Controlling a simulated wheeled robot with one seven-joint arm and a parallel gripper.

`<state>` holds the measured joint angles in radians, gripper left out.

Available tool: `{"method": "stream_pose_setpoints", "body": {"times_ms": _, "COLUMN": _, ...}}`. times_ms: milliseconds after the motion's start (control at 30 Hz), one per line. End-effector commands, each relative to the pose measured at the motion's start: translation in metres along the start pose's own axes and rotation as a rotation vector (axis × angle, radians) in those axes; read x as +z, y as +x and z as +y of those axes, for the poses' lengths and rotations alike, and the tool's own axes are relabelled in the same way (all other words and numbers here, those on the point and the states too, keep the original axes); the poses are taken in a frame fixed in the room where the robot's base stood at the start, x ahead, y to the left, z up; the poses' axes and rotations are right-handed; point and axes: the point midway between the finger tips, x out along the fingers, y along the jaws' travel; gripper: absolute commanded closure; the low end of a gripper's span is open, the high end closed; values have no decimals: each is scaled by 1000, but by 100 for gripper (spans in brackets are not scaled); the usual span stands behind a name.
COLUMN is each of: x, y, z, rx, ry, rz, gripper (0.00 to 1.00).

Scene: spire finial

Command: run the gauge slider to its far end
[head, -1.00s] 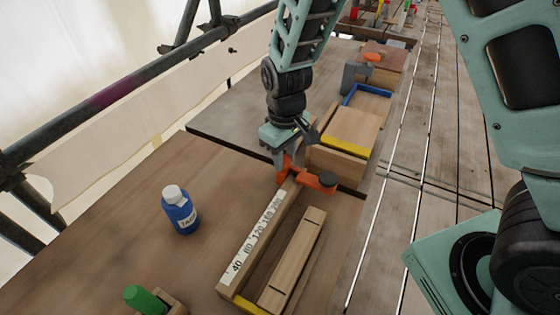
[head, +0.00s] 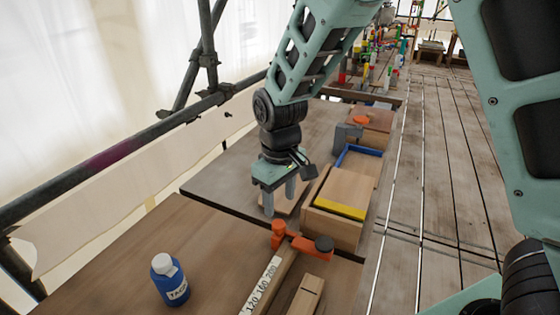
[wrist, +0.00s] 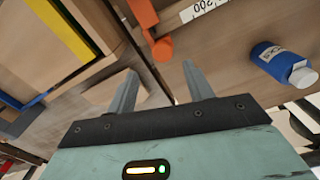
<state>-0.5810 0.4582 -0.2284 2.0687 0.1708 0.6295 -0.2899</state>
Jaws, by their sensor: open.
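The gauge is a wooden rail with a white number strip (head: 261,288), cut off by the lower edge of the head view. Its orange slider (head: 300,243), with a dark round knob at the right, sits at the far end of the rail, past the 200 mark. The slider also shows in the wrist view (wrist: 161,47), beside the 200 label. My gripper (head: 279,204) is open and empty, fingers pointing down, beyond the slider and apart from it. The two fingers also show spread in the wrist view (wrist: 160,72).
A wooden box with a yellow strip (head: 340,209) stands just right of my gripper. A blue bottle (head: 170,281) stands at the lower left. The table between bottle and gripper is clear.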

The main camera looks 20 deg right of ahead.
Motion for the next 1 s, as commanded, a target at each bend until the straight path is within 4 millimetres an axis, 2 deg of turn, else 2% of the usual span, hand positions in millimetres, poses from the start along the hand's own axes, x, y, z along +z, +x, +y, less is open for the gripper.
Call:
{"method": "stream_pose_setpoints", "body": {"times_ms": 33, "x": -1, "y": -13, "z": 0, "rx": 0, "ry": 0, "rz": 6, "gripper": 48}}
{"method": "stream_pose_setpoints", "body": {"times_ms": 200, "x": -1, "y": -52, "z": 1, "rx": 1, "ry": 1, "rz": 6, "gripper": 48}}
{"method": "stream_pose_setpoints", "body": {"times_ms": 433, "x": -1, "y": -91, "z": 1, "rx": 1, "ry": 2, "rz": 5, "gripper": 48}}
{"method": "stream_pose_setpoints", "body": {"times_ms": 633, "x": 0, "y": -104, "z": 1, "rx": 2, "ry": 1, "rz": 1, "gripper": 48}}
{"method": "stream_pose_setpoints", "body": {"times_ms": 1000, "x": 0, "y": -105, "z": 1, "rx": 1, "ry": 2, "rz": 0, "gripper": 48}}
